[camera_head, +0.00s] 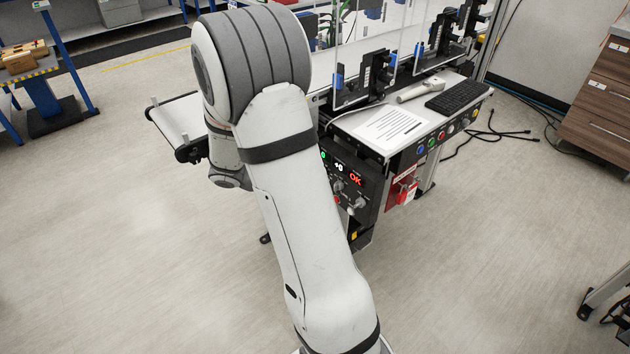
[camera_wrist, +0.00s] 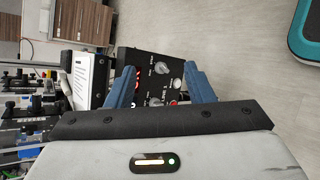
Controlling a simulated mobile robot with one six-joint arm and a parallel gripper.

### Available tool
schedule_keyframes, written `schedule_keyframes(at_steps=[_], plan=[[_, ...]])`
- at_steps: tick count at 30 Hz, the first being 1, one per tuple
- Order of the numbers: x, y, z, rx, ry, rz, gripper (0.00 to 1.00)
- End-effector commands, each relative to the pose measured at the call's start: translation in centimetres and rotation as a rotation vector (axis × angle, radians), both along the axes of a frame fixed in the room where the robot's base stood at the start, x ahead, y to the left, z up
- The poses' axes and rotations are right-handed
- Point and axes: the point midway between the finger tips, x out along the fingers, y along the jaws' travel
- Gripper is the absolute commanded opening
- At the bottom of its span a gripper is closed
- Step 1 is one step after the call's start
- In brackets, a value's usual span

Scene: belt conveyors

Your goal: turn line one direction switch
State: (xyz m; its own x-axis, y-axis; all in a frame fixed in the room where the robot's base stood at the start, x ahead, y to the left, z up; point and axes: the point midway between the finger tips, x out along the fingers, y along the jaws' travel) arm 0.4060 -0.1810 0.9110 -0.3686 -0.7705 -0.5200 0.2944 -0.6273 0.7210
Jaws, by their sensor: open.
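In the wrist view the panel (camera_wrist: 143,64) lies ahead of my gripper (camera_wrist: 158,72). The blue fingers are spread apart with nothing held between them. An upper knob (camera_wrist: 161,68), a lower knob (camera_wrist: 155,102) and a red button (camera_wrist: 173,103) show between the fingers. The labels are too small to tell which knob is the direction switch. My gripper is hidden behind my arm in the head view.
A red box (camera_head: 402,188) is mounted right of the panel. A shelf above holds a paper sheet (camera_head: 391,128), a scanner (camera_head: 420,90) and a keyboard (camera_head: 457,97). The white belt (camera_head: 178,118) ends left of my arm. The floor in front is clear.

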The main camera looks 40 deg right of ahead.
Motion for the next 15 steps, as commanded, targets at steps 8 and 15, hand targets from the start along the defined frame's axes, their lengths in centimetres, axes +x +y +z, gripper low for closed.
schedule_keyframes(at_steps=[8, 15], plan=[[5.8, -4.3, -7.5, -0.327, 0.138, 0.193, 0.48], [9.1, -5.6, -12.8, -0.489, 0.16, 0.36, 0.48]])
